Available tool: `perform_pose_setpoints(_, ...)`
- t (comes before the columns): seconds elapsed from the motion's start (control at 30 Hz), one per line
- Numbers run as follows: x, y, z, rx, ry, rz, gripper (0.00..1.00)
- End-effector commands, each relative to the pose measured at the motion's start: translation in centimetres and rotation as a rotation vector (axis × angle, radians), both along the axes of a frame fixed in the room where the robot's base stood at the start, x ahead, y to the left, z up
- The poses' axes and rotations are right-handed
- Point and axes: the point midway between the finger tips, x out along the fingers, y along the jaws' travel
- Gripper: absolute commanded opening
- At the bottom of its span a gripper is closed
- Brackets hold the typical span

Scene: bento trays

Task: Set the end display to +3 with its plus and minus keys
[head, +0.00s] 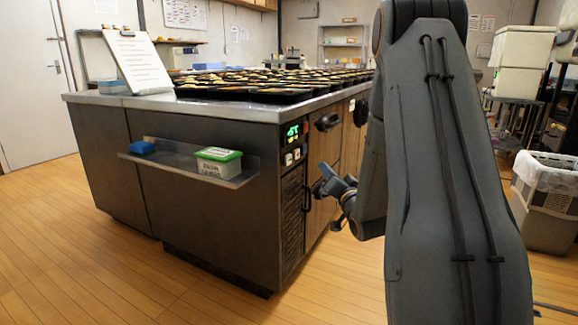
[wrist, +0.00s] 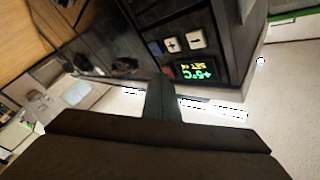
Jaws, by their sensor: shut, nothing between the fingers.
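The end display (head: 292,133) glows green on the end of the steel counter in the head view. In the wrist view the display (wrist: 205,71) appears turned over; its green line seems to read +6°C and its small yellow line SET +4. The plus key (wrist: 171,45) and minus key (wrist: 196,39) are pale squares beside it. The keys also show small below the display in the head view. My gripper (head: 324,178) is shut and empty, in front of the counter, lower than the keys and to their right. In the wrist view its fingers (wrist: 160,88) point toward the panel, apparently clear of both keys.
A steel shelf (head: 187,168) on the counter side holds a green-lidded box (head: 218,162) and a blue item (head: 142,147). Many black trays (head: 270,97) cover the countertop, with a clipboard (head: 139,62) at left. Door handles stick out near my gripper. The wooden floor at left is clear.

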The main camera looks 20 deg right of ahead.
Motion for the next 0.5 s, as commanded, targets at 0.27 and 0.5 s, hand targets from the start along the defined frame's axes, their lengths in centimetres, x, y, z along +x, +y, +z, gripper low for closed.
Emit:
perform_pose_setpoints(0.27, 0.2, 0.2, 0.0, -0.001, 0.001, 0.0, 0.0)
perform_pose_setpoints(0.5, 1.9, 1.6, -0.1, -0.002, 0.001, 0.002, 0.0)
